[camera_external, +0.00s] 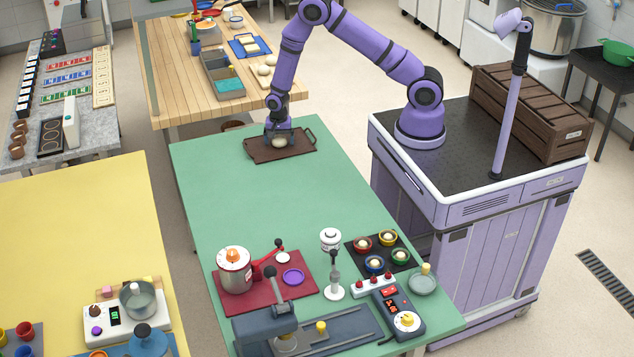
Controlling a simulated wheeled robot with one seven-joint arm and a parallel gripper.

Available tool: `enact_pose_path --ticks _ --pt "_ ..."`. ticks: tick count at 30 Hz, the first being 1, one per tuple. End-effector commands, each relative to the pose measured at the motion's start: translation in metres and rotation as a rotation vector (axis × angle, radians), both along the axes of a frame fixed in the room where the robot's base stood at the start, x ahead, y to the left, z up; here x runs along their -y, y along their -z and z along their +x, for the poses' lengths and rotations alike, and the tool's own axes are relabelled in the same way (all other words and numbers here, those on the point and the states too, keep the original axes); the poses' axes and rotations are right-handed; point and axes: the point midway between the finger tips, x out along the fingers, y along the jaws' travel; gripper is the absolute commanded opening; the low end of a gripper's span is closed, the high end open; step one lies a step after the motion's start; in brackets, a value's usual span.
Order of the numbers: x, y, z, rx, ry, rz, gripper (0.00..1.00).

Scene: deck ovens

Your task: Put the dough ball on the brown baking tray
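The brown baking tray (262,154) lies at the far end of the green table, with a handle at its right end. My gripper (279,141) is low over the middle of the tray, pointing down. A pale dough ball (279,142) shows between its fingers, at or just above the tray's surface. I cannot tell whether the ball touches the tray, or whether the fingers grip it or are slightly apart around it.
The green table's middle (270,195) is clear. Its near end holds a red mat (250,303), a dark mat with several small bowls (400,241), a white stand (333,290) and a control box (402,310). Other dough balls (266,69) lie on the wooden table behind.

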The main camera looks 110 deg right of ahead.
Motion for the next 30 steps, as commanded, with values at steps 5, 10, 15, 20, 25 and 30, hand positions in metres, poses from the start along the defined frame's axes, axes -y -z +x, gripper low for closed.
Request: enact_pose_path --ticks 5,10,15,20,25,30 --pt "0.000 0.000 0.000 0.000 0.000 0.000 0.94" --pt "0.000 -0.010 0.000 0.001 -0.001 -0.002 0.94" --pt "0.000 -0.037 0.001 0.002 -0.001 -0.002 0.94" --pt "0.000 -0.069 0.001 0.003 -0.001 -0.002 0.94" --pt "-0.001 -0.098 0.000 0.003 -0.001 -0.001 0.94" --pt "0.000 -0.116 0.000 0.001 -0.001 -0.001 0.94"
